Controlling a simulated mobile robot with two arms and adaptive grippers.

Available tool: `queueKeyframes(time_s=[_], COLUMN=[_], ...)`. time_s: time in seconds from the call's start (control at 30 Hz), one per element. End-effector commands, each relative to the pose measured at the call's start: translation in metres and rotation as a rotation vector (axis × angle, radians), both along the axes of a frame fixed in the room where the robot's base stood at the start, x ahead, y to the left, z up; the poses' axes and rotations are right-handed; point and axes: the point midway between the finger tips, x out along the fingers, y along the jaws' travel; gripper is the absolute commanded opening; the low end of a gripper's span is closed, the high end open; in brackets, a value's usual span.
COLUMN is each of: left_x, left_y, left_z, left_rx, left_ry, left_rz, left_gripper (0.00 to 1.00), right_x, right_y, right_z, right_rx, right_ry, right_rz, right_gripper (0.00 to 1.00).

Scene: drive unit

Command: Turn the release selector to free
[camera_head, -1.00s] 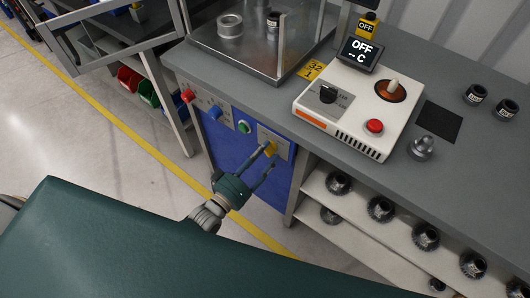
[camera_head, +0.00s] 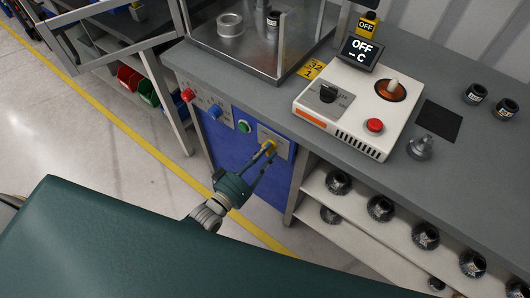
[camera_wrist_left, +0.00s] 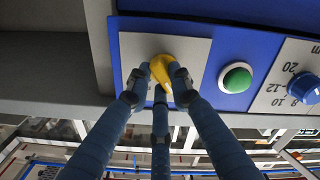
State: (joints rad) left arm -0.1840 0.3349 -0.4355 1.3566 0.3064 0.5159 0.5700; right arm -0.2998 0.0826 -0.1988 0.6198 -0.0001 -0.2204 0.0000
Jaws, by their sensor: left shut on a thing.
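The release selector is a yellow knob (camera_wrist_left: 165,71) on a grey plate (camera_wrist_left: 204,47) on the blue front panel of the bench. In the head view the yellow selector (camera_head: 269,146) is partly hidden by my fingers. My left gripper (camera_head: 266,153) reaches the panel from below. In the left wrist view my left gripper (camera_wrist_left: 160,80) has its fingertips on both sides of the yellow knob and is shut on it. The markings on the plate cannot be read. My right gripper is not in view.
A green button (camera_wrist_left: 236,78) sits beside the selector plate, with a blue dial (camera_wrist_left: 304,87) further along. A red button (camera_head: 187,95) is at the panel's left. Above, a white control box (camera_head: 352,108) stands on the bench top; shelves with dark parts (camera_head: 381,208) lie right.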

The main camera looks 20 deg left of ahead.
Motion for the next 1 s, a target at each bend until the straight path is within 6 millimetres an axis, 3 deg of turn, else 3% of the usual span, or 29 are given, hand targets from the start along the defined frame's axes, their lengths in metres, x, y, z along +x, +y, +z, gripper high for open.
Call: queueKeyframes(time_s=[1.0], left_x=[-0.0005], left_y=[-0.0002], left_z=[-0.0055], left_rx=[0.856], left_ry=[-0.31], left_rz=[0.002], left_gripper=[0.0], right_x=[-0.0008], right_y=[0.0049], right_z=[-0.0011], right_rx=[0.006], right_ry=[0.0], right_rz=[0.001], right_gripper=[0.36])
